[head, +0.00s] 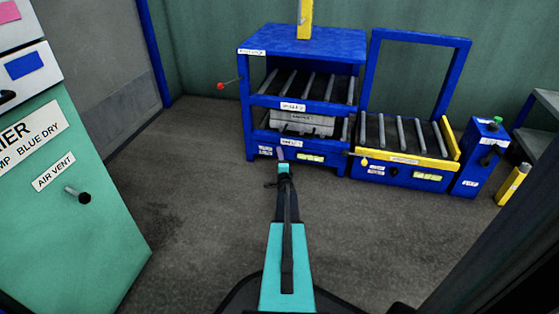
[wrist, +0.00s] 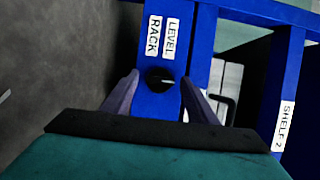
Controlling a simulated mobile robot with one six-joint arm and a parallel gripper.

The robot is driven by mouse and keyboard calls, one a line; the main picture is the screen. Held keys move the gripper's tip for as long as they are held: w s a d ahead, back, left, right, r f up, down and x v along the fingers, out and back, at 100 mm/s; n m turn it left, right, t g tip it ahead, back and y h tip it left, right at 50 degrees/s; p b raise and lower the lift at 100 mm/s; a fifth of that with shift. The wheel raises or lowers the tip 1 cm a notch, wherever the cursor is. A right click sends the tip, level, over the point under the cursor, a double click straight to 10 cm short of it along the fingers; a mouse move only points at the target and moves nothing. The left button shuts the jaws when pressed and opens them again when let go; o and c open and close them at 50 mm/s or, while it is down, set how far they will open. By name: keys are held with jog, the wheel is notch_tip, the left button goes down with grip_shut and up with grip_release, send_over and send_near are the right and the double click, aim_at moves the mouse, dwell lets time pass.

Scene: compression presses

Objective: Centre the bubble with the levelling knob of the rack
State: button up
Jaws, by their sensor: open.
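The blue rack (head: 302,47) stands ahead in the head view, with roller shelves. A small yellow-green strip (head: 311,157), which looks like the bubble vial, sits low on its front; the bubble is too small to make out. In the wrist view a round black knob (wrist: 159,79) sits on a blue panel below a "RACK LEVEL" label (wrist: 163,37). My gripper (wrist: 159,82) is open, with one finger on each side of the knob; I cannot tell whether they touch it. In the head view my gripper (head: 282,158) is at the rack's lower front and hides the knob.
A grey slab (head: 303,123) lies on the rack's lower shelf. A red-tipped lever (head: 222,86) sticks out left of the rack. A blue roller table (head: 402,140) with a yellow edge stands to the right. A green drier (head: 80,215) is at left. The floor between is clear.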

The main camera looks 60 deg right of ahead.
jog(key=shift+w+d, duration=0.1)
jog(key=shift+d, duration=0.05)
jog(key=c, duration=1.1)
jog(key=shift+o, duration=0.2)
